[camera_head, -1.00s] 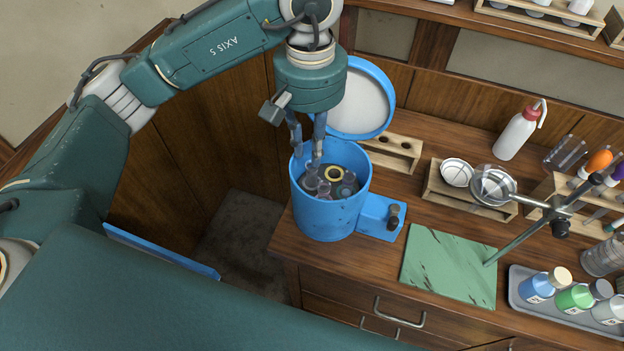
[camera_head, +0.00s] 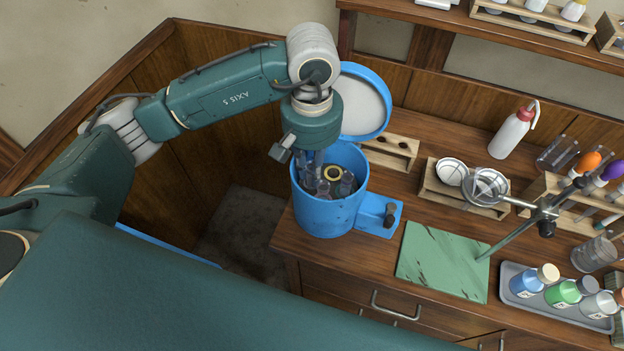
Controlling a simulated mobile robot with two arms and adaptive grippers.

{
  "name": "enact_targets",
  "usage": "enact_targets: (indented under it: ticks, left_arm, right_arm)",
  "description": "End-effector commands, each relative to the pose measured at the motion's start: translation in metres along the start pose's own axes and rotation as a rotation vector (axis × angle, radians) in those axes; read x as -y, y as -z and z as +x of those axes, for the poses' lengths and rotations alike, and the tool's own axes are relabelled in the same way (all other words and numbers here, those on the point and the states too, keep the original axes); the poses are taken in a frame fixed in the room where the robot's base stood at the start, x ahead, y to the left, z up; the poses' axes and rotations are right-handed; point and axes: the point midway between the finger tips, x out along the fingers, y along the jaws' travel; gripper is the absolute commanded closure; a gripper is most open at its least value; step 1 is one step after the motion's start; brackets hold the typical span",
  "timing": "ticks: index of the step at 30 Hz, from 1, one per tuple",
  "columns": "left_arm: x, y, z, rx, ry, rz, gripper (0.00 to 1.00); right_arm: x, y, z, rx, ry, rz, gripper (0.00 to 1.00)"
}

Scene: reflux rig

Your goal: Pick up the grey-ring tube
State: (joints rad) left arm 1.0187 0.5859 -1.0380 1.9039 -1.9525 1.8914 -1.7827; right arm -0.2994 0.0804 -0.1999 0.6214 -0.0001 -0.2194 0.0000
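Several tubes with ring-like tops stand inside the open blue tub-shaped device (camera_head: 328,215). One top has a yellow ring (camera_head: 333,174). Greyish tube tops (camera_head: 323,189) stand to its left and front; I cannot tell for sure which is the grey-ring tube. My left gripper (camera_head: 309,172) points down into the left side of the tub, its fingertips low among the tubes. Its fingers cover part of the tubes, and whether they are closed on one is too small to tell. My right gripper is not in view.
The blue lid (camera_head: 364,102) stands open behind the tub. A wooden rack (camera_head: 393,152) is close behind it. A green mat (camera_head: 443,262), a stand with a clamp (camera_head: 528,228) and a tray of bottles (camera_head: 515,296) lie to the right.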

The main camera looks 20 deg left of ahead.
Motion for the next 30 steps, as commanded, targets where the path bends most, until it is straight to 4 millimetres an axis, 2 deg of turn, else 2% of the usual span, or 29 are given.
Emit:
enact_targets:
  ticks: [10,16,23,30]
  left_arm:
    - [0.0,0.0,-0.002,-0.001,0.0,0.0,0.99]
    - [-0.001,0.001,-0.017,-0.004,-0.002,0.001,0.99]
    - [-0.001,0.001,-0.057,-0.006,-0.002,0.001,0.99]
    - [0.0,0.002,-0.119,-0.01,-0.001,-0.001,0.99]
  right_arm:
    - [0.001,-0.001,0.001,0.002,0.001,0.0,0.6]
    - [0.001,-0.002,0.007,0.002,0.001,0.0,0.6]
    - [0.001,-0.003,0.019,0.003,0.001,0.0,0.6]
    - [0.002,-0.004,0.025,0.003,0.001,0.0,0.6]
